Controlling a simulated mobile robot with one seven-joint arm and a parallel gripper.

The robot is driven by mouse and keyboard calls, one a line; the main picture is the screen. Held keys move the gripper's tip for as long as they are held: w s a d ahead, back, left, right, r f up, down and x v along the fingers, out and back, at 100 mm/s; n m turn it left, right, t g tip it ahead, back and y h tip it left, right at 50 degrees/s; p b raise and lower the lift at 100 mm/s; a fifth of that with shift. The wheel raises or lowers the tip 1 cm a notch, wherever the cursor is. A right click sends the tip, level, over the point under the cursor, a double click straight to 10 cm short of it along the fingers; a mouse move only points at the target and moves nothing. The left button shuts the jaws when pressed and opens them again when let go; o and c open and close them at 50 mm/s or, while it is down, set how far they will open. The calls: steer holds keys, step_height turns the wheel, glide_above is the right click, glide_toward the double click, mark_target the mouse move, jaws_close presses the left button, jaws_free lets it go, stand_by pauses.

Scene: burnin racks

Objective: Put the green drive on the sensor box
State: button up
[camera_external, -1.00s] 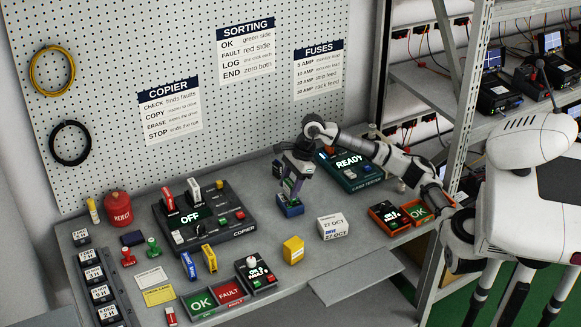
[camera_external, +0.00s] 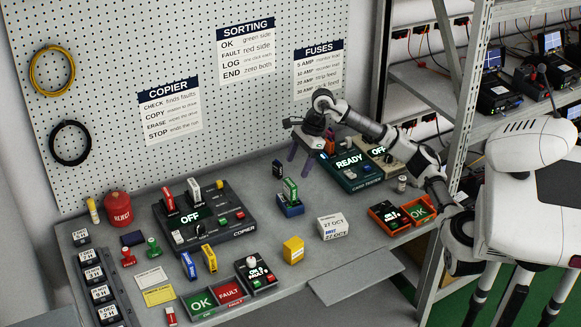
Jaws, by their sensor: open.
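The green drive (camera_external: 290,188) stands upright on a small blue box (camera_external: 290,208) in the middle of the bench. The box carries no readable label, but it looks like the sensor box. My gripper (camera_external: 301,160) is open and empty. It is above and slightly behind the drive, with its fingers pointing down and clear of it.
The copier (camera_external: 205,222) with red and white drives stands to the left. The READY card tester (camera_external: 352,172) is behind right. A white dated box (camera_external: 332,227) and a yellow block (camera_external: 293,250) are in front. A small dark item (camera_external: 278,169) sits behind the drive.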

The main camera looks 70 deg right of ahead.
steer(key=v, duration=0.3)
steer(key=shift+s+d+r, duration=0.1)
steer(key=shift+r, duration=0.2)
